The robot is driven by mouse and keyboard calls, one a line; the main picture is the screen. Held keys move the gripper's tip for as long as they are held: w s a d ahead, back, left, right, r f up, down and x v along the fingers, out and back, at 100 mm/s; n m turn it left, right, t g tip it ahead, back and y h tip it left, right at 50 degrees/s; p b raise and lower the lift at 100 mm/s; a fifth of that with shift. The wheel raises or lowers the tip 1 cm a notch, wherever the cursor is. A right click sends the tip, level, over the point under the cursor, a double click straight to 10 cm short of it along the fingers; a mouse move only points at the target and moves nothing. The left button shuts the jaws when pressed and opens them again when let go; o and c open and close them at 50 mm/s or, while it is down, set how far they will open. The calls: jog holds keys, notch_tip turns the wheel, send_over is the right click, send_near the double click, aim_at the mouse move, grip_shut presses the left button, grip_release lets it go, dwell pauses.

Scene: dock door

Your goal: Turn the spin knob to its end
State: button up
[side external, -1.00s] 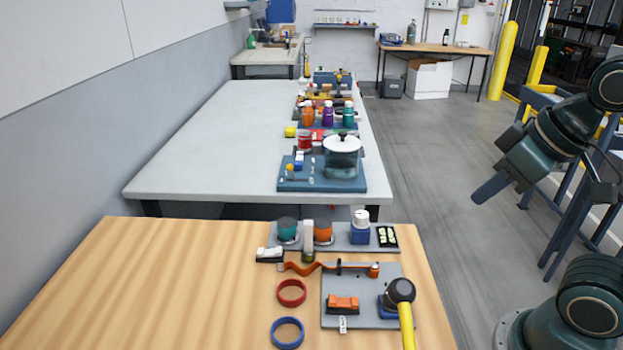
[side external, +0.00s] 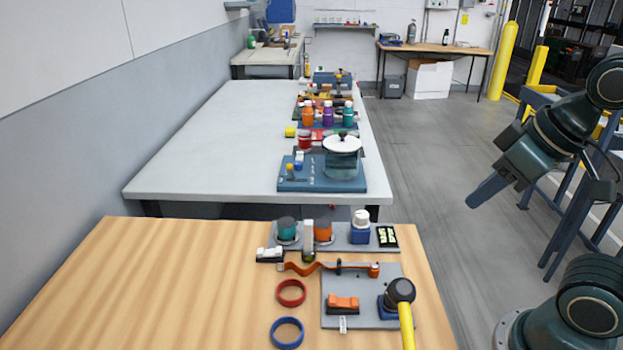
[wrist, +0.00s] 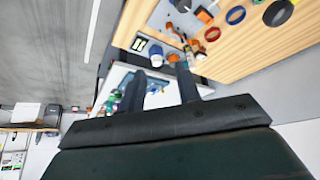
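A white round knob on a blue base (side external: 361,225) stands on a grey panel (side external: 342,236) at the back of the wooden table; it looks like the spin knob. It also shows in the wrist view (wrist: 156,52), beyond my fingers. My gripper (side external: 471,202) is in the air right of the table, well apart from the knob, and tilted down to the left. In the wrist view the two dark fingers (wrist: 160,68) stand apart with nothing held between them. The knob's turn marking is too small to read.
Teal (side external: 287,229) and orange (side external: 323,231) round parts and a black label plate (side external: 387,236) flank the knob. In front are an orange bent bar (side external: 320,266), a yellow-handled black-headed tool (side external: 402,300), a red ring (side external: 291,292) and a blue ring (side external: 287,331). The table's left side is clear.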

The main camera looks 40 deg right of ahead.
jog(key=o, duration=0.3)
jog(key=shift+w+r, duration=0.1)
jog(key=shift+w, duration=0.15)
jog(key=n+g+h, duration=0.4)
jog(key=n+g, duration=0.2)
jog(key=n, duration=1.2)
send_over(362, 214)
jog(key=a, duration=0.6)
notch_tip(362, 214, down, 7)
jog(key=shift+d+f+h, duration=0.15)
jog(key=shift+f+h, duration=0.1)
jog(key=shift+h, duration=0.05)
jog(key=x, duration=1.3)
jog(key=shift+w+f, duration=0.2)
jog(key=c, duration=1)
